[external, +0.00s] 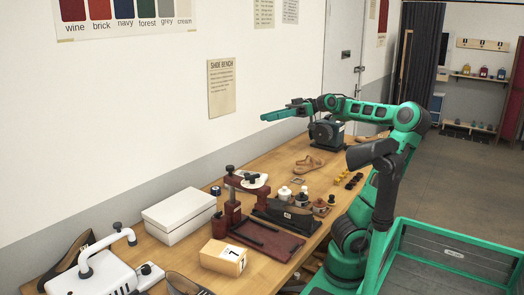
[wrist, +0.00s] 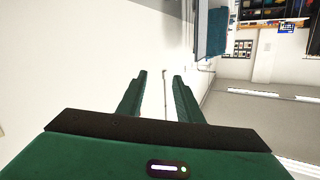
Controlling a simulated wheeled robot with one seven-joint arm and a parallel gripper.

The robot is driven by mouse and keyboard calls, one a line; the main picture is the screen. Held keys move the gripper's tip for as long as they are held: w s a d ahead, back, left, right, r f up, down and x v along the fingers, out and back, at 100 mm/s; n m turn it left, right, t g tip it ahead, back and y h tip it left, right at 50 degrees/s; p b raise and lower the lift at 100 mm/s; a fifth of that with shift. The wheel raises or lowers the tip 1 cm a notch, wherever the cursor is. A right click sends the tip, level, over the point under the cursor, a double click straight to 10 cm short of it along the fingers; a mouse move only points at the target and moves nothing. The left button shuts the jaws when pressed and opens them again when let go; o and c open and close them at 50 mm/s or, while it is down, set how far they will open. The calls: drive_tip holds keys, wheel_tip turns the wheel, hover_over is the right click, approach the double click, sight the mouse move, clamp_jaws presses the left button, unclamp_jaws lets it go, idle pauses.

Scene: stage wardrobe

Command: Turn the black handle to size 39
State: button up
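My gripper (external: 272,115) is held up over the back of the bench, pointing left towards the wall. In the wrist view my gripper (wrist: 160,77) has its two green fingers apart with nothing between them. A dark red stand (external: 233,212) on the bench carries a white disc (external: 254,182) and black knobs. A dark machine with a round wheel (external: 322,132) stands beneath my forearm, partly hidden. A white machine (external: 95,275) with a curved handle and black knobs is at the lower left. No size marks are readable, and I cannot tell which part is the black handle.
The wooden bench (external: 275,160) also holds a white box (external: 179,214), a small carton (external: 222,257), a dark red tray (external: 268,240), small bottles (external: 285,194) and a tan sandal (external: 307,167). The wall (external: 150,110) is close behind.

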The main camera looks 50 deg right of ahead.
drive_tip(key=w+a+f+n+g+h, duration=0.1)
drive_tip(key=w+a+f+g+h, duration=0.15)
drive_tip(key=w+f+h, duration=0.4)
drive_tip(key=w+a+f+n+g+h, duration=0.1)
drive_tip(key=w+a+f+g+h, duration=0.15)
drive_tip(key=w+f+h, duration=0.4)
drive_tip(key=s+a+r+g+h, duration=0.1)
drive_tip(key=s+a+r+h, duration=0.35)
drive_tip(key=s+r, duration=1)
drive_tip(key=y, duration=0.2)
approach(252, 176)
drive_tip(key=x, duration=0.8)
drive_tip(key=shift+w+d, duration=0.1)
drive_tip(key=shift+w, duration=0.15)
clamp_jaws()
